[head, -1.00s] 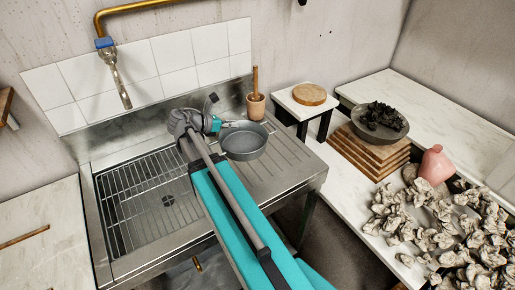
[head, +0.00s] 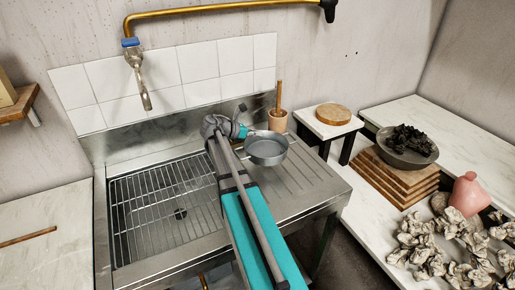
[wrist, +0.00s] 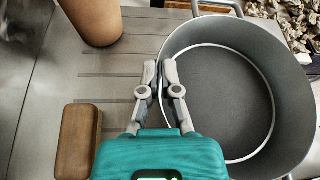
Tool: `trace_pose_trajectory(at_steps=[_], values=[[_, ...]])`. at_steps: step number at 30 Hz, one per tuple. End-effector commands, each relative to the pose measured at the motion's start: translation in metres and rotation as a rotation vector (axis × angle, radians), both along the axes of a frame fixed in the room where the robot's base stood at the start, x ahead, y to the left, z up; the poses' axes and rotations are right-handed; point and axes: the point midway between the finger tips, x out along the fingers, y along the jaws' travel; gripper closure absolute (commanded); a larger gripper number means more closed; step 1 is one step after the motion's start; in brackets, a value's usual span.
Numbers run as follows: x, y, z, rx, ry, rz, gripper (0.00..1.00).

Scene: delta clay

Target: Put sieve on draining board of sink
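The sieve (head: 268,150), a round grey pan-like vessel with small loop handles, is at the draining board (head: 314,187), the ribbed steel part of the sink to the right of the basin. In the wrist view the sieve (wrist: 235,88) fills the right side. My gripper (wrist: 160,70) is at its left rim, one finger on each side of the wall, and appears closed on it. In the head view my gripper (head: 246,132) reaches the sieve from the left. I cannot tell whether the sieve's base touches the board.
A terracotta mortar with pestle (head: 278,121) stands close behind the sieve. A brown block (wrist: 78,140) lies left of my gripper. The basin with its wire rack (head: 150,205) is at left. A side table with a round board (head: 333,113) stands at right.

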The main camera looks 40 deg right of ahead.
Motion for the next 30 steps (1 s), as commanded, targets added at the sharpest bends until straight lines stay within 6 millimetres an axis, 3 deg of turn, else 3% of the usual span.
trace_pose_trajectory(at_steps=[1,6,22,30], values=[[0.004,-0.004,-0.010,-0.001,0.001,-0.001,1.00],[0.011,-0.011,-0.020,-0.001,0.001,-0.001,1.00],[0.012,-0.015,-0.023,0.000,0.001,-0.002,1.00],[0.018,-0.021,-0.041,0.000,0.001,-0.003,1.00]])
